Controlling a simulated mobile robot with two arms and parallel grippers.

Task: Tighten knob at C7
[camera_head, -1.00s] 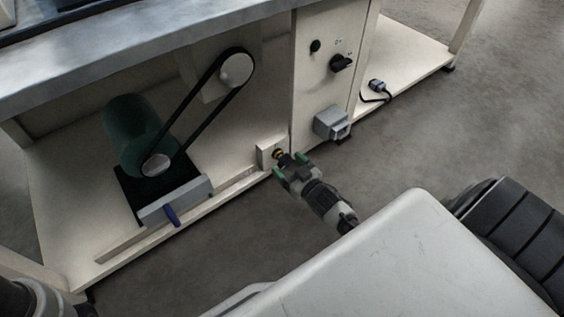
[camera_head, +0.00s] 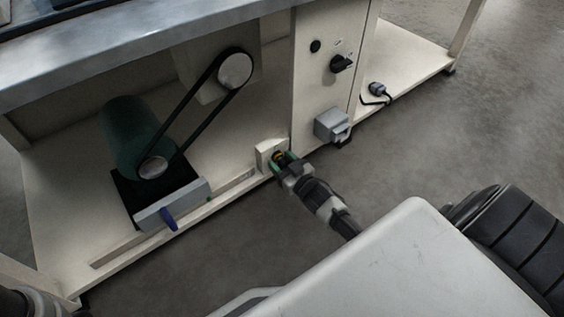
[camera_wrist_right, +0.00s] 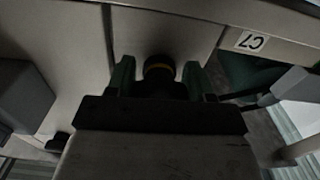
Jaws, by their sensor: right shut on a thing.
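The knob (camera_head: 276,155) is small and dark with a yellow ring, on a small cream block (camera_head: 265,151) low on the machine's frame. In the wrist view the knob (camera_wrist_right: 160,67) sits between the green fingers. My right gripper (camera_head: 282,160) is shut on it, and the gripper body hides part of it. My left gripper is not in view.
Left of the knob are a green motor (camera_head: 128,132), a black belt (camera_head: 198,112) and a grey block with a blue handle (camera_head: 169,218). A black rotary switch (camera_head: 341,64) and grey box (camera_head: 331,125) are on the cabinet to the right. The floor in front is clear.

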